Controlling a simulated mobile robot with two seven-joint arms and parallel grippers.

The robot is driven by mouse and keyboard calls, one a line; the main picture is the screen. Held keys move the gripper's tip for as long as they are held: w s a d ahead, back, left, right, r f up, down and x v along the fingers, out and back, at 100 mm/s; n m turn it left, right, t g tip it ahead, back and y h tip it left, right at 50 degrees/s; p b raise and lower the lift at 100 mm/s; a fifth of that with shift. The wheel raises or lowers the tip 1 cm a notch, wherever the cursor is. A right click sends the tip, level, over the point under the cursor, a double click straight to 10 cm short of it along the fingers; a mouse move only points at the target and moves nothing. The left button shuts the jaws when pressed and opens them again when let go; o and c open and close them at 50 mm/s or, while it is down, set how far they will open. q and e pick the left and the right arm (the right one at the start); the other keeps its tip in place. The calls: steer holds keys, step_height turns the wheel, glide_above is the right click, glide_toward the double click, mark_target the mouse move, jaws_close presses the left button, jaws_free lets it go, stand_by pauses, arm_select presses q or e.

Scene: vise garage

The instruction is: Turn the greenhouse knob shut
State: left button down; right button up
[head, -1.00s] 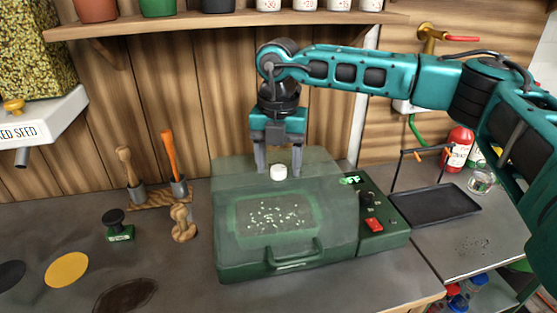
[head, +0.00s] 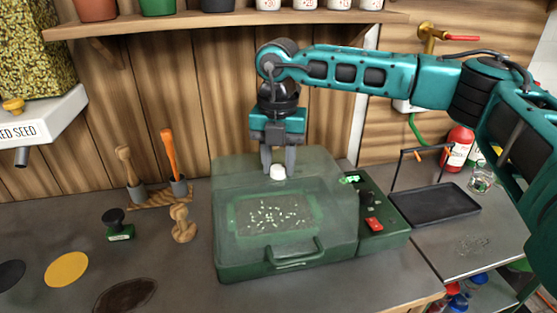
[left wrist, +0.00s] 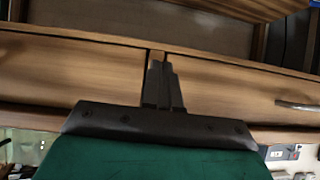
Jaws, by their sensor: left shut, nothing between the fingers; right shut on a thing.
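The greenhouse (head: 230,262) is a green box with a clear lid, standing on the grey bench. Its lid is down, and a tray of pale seeds (head: 272,217) shows through it. The white knob (head: 278,174) sits on top of the lid. My right gripper (head: 278,168) points down from above and is shut on the white knob. My left gripper (left wrist: 163,85) shows only in the left wrist view; its fingers are together and empty, in front of wooden drawer fronts.
A control panel with a red switch (head: 374,224) is on the greenhouse's right side. A black tray (head: 436,205) with a handle stands to the right. A stamp (head: 118,226), a wooden figure (head: 183,224) and tools in holders stand left. A shelf (head: 200,20) of pots runs above.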

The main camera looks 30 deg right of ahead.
mark_target(278, 168)
steer(key=n, duration=0.4)
steer(key=shift+n, duration=0.4)
steer(key=n, duration=0.4)
steer(key=shift+n+b, duration=0.3)
steer(key=shift+b, duration=0.1)
steer(key=n, duration=0.4)
steer(key=shift+n, duration=2.3)
steer(key=shift+r, duration=0.1)
steer(key=o, duration=1)
steer(key=shift+o, duration=0.2)
step_height(278, 168, up, 13)
